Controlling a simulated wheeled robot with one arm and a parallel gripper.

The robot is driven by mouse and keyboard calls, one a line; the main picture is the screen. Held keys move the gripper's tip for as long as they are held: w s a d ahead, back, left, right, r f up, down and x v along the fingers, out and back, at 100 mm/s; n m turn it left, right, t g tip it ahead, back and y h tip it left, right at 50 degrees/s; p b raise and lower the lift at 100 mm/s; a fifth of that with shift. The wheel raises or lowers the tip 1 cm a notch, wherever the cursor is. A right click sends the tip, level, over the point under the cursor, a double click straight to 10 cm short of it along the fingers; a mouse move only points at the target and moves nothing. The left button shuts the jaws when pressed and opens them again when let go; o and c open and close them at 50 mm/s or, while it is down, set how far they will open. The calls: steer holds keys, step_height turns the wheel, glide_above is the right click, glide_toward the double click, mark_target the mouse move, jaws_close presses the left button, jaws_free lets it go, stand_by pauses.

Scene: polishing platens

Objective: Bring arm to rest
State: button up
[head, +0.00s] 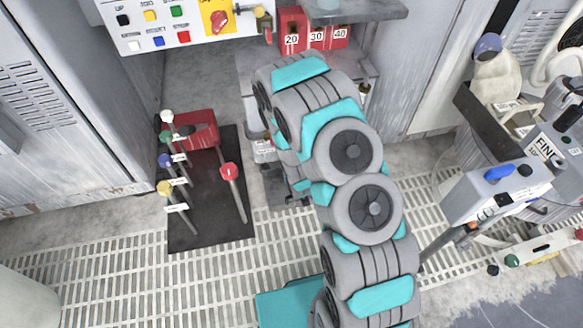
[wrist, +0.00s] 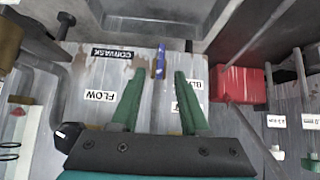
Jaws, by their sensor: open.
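My gripper (wrist: 160,76) shows in the wrist view with its two green fingers apart and nothing held. It faces a worn grey panel (wrist: 75,122) with labels reading FLOW and what looks like CONWASK. A thin blue handle (wrist: 161,58) stands at the panel's far edge, in line with the gap between the fingertips; I cannot tell how far off it is. In the head view my grey and teal arm rises through the middle and bends over at the top. It hides most of my gripper there.
A black mat (head: 210,238) with coloured-knob levers and a red box (head: 197,130) lies left of my arm. A button panel (head: 185,22) and red blocks marked 20, 30, 40 (head: 291,32) are behind. A white control box (head: 497,190) stands right.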

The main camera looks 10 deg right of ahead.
steer(key=shift+r, duration=0.1)
stand_by(0.3)
steer(key=s+d+r+m+g, duration=0.15)
steer(key=s+r, duration=0.25)
steer(key=r, duration=0.5)
steer(key=s+d+r+n+g, duration=0.1)
steer(key=s+r+g, duration=0.25)
steer(key=r, duration=0.55)
steer(key=s+r+g, duration=0.2)
steer(key=s+r, duration=0.4)
steer(key=s, duration=0.4)
steer(key=s+a+r+g, duration=0.1)
steer(key=s+r+g, duration=0.1)
steer(key=s+r, duration=0.4)
steer(key=s+a+r+g, duration=0.1)
steer(key=s+r, duration=0.6)
steer(key=s, duration=0.7)
steer(key=shift+a+g, duration=0.15)
steer(key=shift+g, duration=0.25)
steer(key=shift+o, duration=0.2)
steer(key=shift+r, duration=0.1)
